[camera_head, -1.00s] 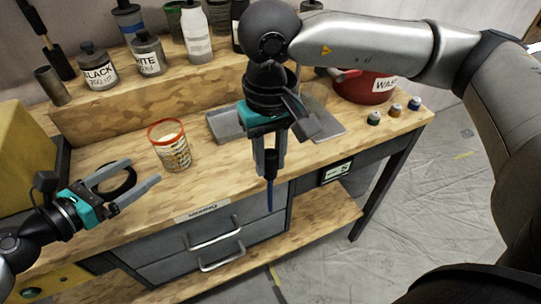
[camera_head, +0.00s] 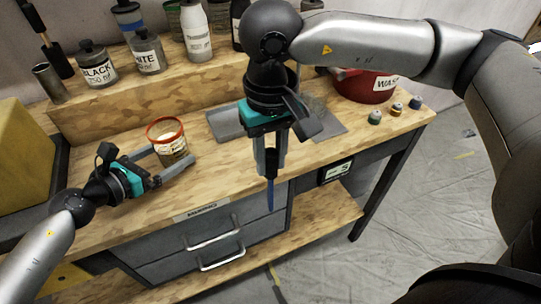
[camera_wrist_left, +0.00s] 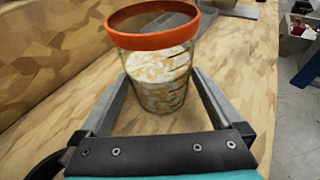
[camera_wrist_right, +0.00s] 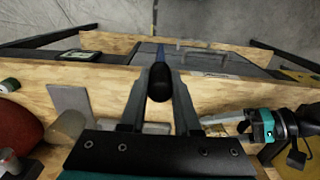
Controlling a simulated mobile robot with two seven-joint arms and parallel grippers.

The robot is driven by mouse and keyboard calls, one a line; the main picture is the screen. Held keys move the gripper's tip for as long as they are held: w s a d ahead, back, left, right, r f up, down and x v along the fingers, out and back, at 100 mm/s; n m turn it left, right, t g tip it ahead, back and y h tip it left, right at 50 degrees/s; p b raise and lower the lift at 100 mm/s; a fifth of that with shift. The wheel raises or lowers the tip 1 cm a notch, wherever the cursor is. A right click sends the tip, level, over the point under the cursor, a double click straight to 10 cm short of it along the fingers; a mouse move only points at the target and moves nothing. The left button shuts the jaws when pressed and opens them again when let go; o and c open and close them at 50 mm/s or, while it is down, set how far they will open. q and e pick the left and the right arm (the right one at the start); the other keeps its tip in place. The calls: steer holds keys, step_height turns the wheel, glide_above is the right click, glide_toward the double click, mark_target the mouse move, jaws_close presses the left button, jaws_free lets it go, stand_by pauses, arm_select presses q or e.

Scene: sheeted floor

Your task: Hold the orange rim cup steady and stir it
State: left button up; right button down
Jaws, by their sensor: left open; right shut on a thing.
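The orange rim cup (camera_head: 172,146) stands upright on the wooden bench, clear-walled with whitish-tan contents and dark marks on its side. My left gripper (camera_head: 172,165) is open, its fingers spread on either side of the cup's lower part. The left wrist view shows the cup (camera_wrist_left: 158,78) between the two fingers (camera_wrist_left: 158,90), with no clear grip on it. My right gripper (camera_head: 270,165) is shut on a stirrer with a dark handle and blue shaft (camera_head: 270,195), pointing down in front of the bench's front edge. The stirrer's handle (camera_wrist_right: 159,83) shows between the fingers in the right wrist view.
Bottles marked black (camera_head: 98,68) and white (camera_head: 148,55) stand on the raised shelf behind. A red waste bowl (camera_head: 365,88) and several small paint pots (camera_head: 396,109) are at the right. Grey plates (camera_head: 226,123) lie behind my right gripper. A yellow block (camera_head: 22,150) stands at the left.

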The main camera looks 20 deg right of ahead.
arm_select(q)
steer(key=shift+d, duration=0.1)
steer(key=c, duration=1)
steer(key=shift+c, duration=0.9)
arm_select(e)
steer(key=c, duration=1.1)
jaws_free()
steer(key=shift+c, duration=0.2)
jaws_close()
